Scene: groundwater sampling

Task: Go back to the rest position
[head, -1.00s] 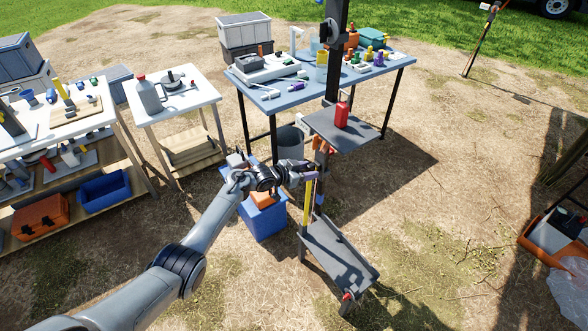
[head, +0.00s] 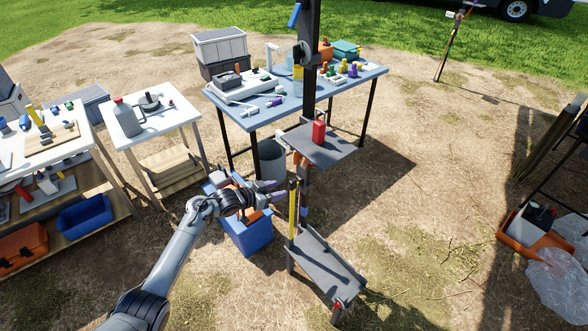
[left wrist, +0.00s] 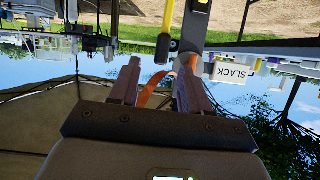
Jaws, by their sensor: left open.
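My left gripper (head: 281,192) reaches in from the left in the head view. Its fingertips are just left of the dark upright post (head: 309,80) and beside a yellow rod (head: 292,212). In the left wrist view, its two fingers (left wrist: 157,82) are spread apart. An orange curved strip (left wrist: 153,97) shows between them; the picture does not show it gripped, and its depth is unclear. The yellow rod also shows beyond the fingers in the wrist view (left wrist: 165,35). My right gripper is in neither view.
The post carries a grey shelf (head: 335,148) with a red container (head: 319,132) and a lower grey tray (head: 325,265). A blue box (head: 250,236) stands under my left arm. A blue table (head: 262,118) and white tables stand behind. Open dirt lies to the right.

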